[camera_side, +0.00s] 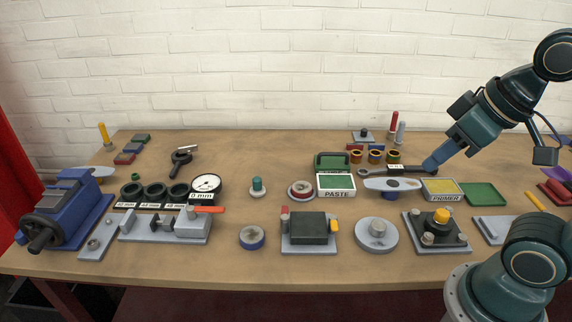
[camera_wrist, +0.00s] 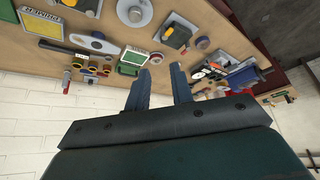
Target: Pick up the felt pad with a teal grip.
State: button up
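The felt pad with a teal grip (camera_side: 257,187) stands upright on the table near the middle in the side view, a pale round base under a teal knob. I cannot make it out in the wrist view, where a finger may hide it. My gripper (camera_side: 432,163) is high at the right in the side view, well to the right of the pad and above the table's back part. In the wrist view my gripper (camera_wrist: 160,77) has its two fingers apart with nothing between them.
A dial gauge (camera_side: 207,184) and dark rings (camera_side: 154,192) lie left. A blue-rimmed disc (camera_side: 252,237) is in front. Bare table surrounds the pad.

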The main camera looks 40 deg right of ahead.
jog(key=o, duration=0.5)
jog(key=w+a+r+m+g, duration=0.15)
jog(key=w+m, duration=0.35)
jog(key=w, duration=0.7)
jog(key=w+r+m+g, duration=0.1)
jog(key=w+r+m, duration=0.3)
jog(key=w, duration=0.9)
jog(key=w+a+f+m+g, duration=0.2)
jog(key=w+f+m, duration=0.8)
jog(key=w+f, duration=0.9)
jog(key=shift+f+m+g, duration=0.35)
jog(key=shift+m+g, duration=0.05)
jog(key=shift+g, duration=0.15)
